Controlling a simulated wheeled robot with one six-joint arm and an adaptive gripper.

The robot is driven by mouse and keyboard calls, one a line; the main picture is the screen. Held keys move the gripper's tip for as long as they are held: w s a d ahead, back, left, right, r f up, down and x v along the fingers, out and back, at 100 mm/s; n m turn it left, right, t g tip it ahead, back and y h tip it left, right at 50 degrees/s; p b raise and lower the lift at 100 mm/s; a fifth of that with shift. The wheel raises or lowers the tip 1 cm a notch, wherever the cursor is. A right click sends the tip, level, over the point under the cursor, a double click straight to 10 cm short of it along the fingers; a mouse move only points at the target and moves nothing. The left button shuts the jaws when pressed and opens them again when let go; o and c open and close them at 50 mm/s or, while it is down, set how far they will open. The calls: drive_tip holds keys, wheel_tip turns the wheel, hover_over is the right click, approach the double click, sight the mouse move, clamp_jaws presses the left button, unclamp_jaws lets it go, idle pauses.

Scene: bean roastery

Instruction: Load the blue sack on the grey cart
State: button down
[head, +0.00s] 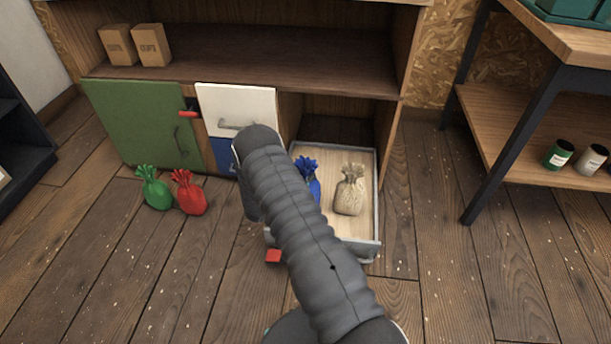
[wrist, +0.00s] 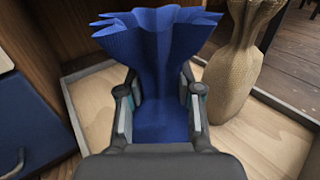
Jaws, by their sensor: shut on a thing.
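A green sack (head: 152,188) and a red sack (head: 189,192) stand on the floor at left. The cabinet has a green door (head: 136,125) and a white front (head: 238,105). A shelf table (head: 560,125) stands at right. The floor between is clear.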

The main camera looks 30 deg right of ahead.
idle(0.3)
drive_tip(key=c, duration=0.8)
unclamp_jaws()
drive_tip(key=shift+o, duration=0.2)
